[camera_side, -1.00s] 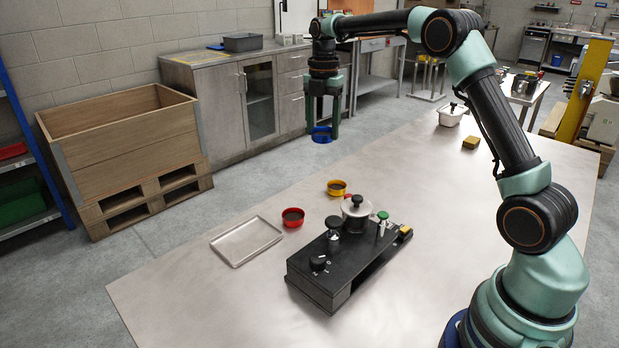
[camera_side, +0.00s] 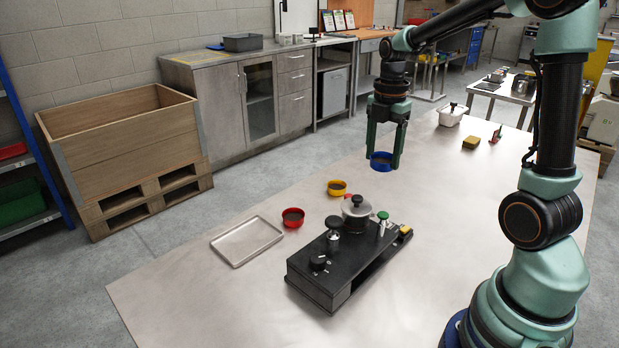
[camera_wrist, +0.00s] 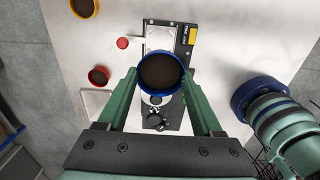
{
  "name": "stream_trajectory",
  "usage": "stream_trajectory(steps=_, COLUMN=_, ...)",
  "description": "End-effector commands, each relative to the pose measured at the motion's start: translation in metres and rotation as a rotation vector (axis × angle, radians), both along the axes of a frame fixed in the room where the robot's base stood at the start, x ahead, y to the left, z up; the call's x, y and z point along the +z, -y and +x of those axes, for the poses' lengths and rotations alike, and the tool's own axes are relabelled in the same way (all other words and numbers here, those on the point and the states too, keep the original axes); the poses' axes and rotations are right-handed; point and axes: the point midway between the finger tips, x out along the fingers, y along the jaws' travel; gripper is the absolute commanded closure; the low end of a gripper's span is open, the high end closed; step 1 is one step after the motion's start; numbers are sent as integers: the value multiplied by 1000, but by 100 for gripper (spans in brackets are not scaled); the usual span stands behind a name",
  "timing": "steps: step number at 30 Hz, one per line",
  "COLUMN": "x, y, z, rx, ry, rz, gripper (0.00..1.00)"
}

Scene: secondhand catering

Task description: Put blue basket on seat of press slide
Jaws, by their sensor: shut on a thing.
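The blue basket (camera_side: 381,162) is a small blue-rimmed cup held in the air above the table. In the wrist view it shows from above (camera_wrist: 160,90) with a dark inside. My gripper (camera_side: 384,160) is shut on it, with one finger on each side. The press (camera_side: 335,262) is a low black unit on the table, left of and nearer than the basket in the side view. It carries black knobs, a lidded metal pot (camera_side: 356,212), a green-topped part (camera_side: 382,222) and a yellow block (camera_side: 405,231). The basket hides part of the press in the wrist view; I cannot make out the seat surely.
A white lidded container (camera_side: 452,117) and a yellow sponge (camera_side: 471,142) are at the far right. The table between sponge and press is clear.

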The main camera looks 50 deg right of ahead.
Motion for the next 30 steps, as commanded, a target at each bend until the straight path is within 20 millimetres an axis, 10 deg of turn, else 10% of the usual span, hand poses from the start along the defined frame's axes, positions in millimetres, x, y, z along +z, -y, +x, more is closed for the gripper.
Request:
stream_trajectory(steps=12, x=-102, y=-1, z=-1, rx=2, ry=-5, rz=2, gripper=86)
stream_trajectory(steps=30, x=-163, y=0, z=0, rx=2, ry=-1, rz=0, gripper=86)
